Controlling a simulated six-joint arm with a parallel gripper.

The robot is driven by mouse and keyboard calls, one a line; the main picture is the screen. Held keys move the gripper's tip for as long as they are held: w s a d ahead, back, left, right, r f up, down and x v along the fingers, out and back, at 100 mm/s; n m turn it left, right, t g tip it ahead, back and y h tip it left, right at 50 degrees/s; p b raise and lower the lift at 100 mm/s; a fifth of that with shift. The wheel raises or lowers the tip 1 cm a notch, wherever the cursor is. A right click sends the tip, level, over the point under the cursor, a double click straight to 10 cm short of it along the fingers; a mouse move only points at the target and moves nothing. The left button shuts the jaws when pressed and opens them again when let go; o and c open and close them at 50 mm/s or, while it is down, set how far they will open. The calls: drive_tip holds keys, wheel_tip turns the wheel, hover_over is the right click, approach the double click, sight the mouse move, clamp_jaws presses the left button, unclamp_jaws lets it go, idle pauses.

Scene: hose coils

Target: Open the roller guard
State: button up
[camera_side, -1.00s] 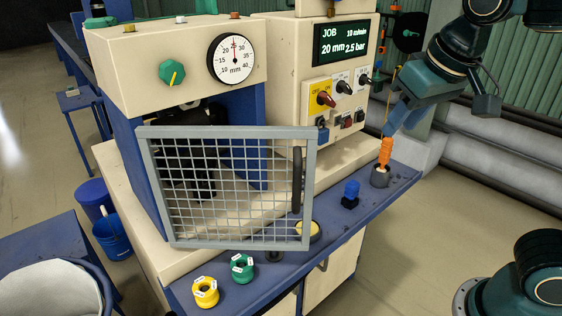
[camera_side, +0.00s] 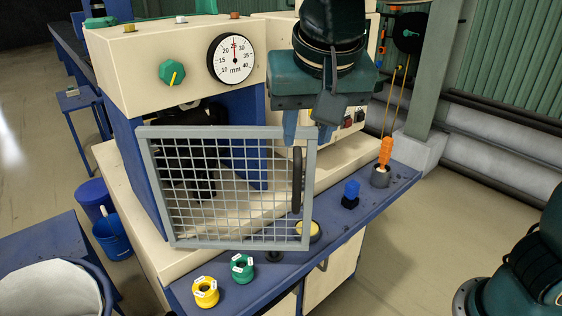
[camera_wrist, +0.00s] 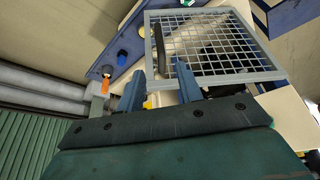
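The roller guard (camera_side: 225,132) is a grey mesh frame standing across the front of the machine, in front of the dark rollers (camera_side: 190,165). Its black upright handle (camera_side: 297,180) is near its right edge. In the wrist view the guard (camera_wrist: 230,80) fills the upper right, with the handle (camera_wrist: 160,45) near its left side. My gripper (camera_side: 307,138) is at the guard's upper right corner, above the handle, fingers pointing down. In the wrist view its two blue fingers (camera_wrist: 160,82) are apart with nothing held between them; the handle lies beyond them.
The blue ledge holds a yellow coil (camera_side: 205,292), a green coil (camera_side: 242,268), a yellow-topped button (camera_side: 314,230), a blue knob (camera_side: 351,193) and an orange-handled tool (camera_side: 385,152) in a cup. The control panel is mostly hidden behind my arm. Room in front of the ledge is open.

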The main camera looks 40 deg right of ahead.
sight(299, 175)
drive_tip(key=shift+f, duration=0.1)
drive_tip(key=shift+x, duration=6.85)
drive_tip(key=shift+w+d, duration=0.1)
drive_tip(key=shift+c, duration=0.3)
clamp_jaws()
